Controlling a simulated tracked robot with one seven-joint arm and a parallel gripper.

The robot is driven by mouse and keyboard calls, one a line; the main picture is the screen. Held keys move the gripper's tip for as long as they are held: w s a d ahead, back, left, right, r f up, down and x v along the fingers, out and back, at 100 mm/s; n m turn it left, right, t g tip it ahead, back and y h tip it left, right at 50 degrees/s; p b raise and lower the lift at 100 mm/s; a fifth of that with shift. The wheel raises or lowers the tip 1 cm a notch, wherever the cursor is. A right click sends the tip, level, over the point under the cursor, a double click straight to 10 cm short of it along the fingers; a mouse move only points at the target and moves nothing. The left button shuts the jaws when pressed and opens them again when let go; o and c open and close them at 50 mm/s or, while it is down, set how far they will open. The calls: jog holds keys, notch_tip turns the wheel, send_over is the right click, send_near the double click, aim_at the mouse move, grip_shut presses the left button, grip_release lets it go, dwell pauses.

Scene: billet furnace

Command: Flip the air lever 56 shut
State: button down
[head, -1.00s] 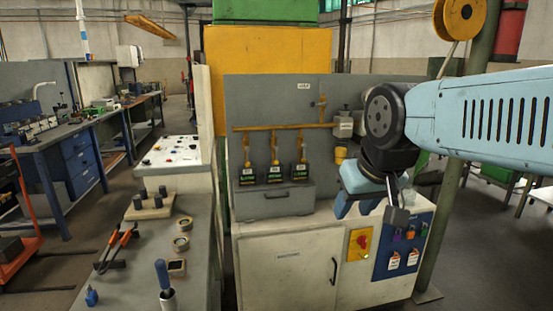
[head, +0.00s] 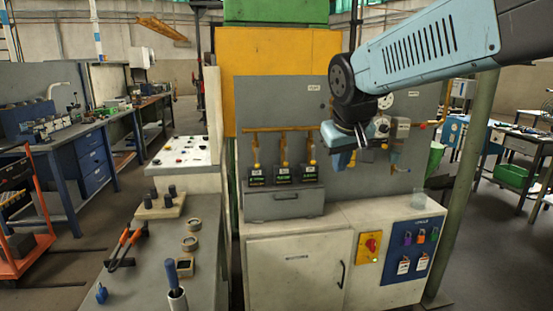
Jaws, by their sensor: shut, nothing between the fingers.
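Three yellow levers hang from a yellow pipe (head: 290,129) on the grey back panel: a left lever (head: 257,155), a middle lever (head: 283,152) and a right lever (head: 309,150). Each has a dark label block below it. The lettering is too small to tell which is 56. All three levers look roughly upright. My gripper (head: 342,163) is in front of the panel, to the right of the right lever and apart from it. It points down, is shut and appears empty. My wrist and gripper hide part of the pipe and panel behind.
A grey drawer box (head: 284,206) sits below the levers on the white cabinet (head: 295,258). A gauge and fittings (head: 403,130) are on the panel to the right. A clear cup (head: 418,200) stands on the cabinet top. A lockout board (head: 412,250) with coloured padlocks is on the front.

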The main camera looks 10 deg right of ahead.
aim_at(286, 157)
jog(key=w+a+n, duration=0.1)
jog(key=w+a, duration=0.1)
jog(key=w, duration=0.8)
jog(key=w+a+n, duration=0.1)
jog(key=w+a, duration=0.1)
jog(key=w, duration=0.8)
jog(key=w+a+f+n, duration=0.1)
jog(key=w+a+f, duration=0.1)
jog(key=w, duration=0.7)
jog(key=w+a+f+n+t, duration=0.1)
jog(key=w+a+f, duration=0.2)
jog(key=w, duration=0.7)
notch_tip(286, 157, down, 3)
jog(key=shift+a+r+h, duration=0.15)
jog(key=shift+r+h, duration=0.05)
jog(key=shift+h, duration=0.2)
jog(key=w+d+f, duration=0.5)
jog(key=w+f, duration=0.3)
